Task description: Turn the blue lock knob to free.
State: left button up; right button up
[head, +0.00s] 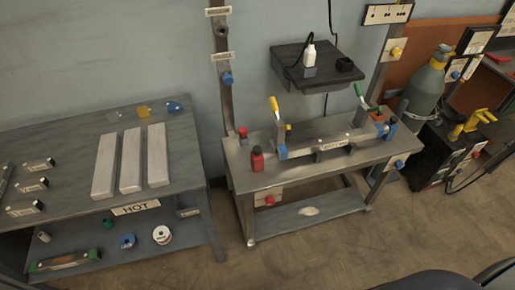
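One blue knob (228,79) sits on the upright post at the back, just under a small label. Another blue knob (399,164) is on a pale plate at the right front of the workbench. The knobs are too small for me to read their turned position. Neither of my grippers is in view, and nothing is seen touching either knob.
The workbench (300,178) carries a clamp fixture with yellow and green handles and a red bottle (257,159). A table labelled HOT (70,150) holds pale bars at left. A gas cylinder (425,85) stands right. The floor (330,250) in front is clear.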

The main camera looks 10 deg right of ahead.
aim_at(398, 164)
jog(key=z, duration=1.7)
jog(key=i+l+u, duration=0.2)
jog(key=u, duration=0.15)
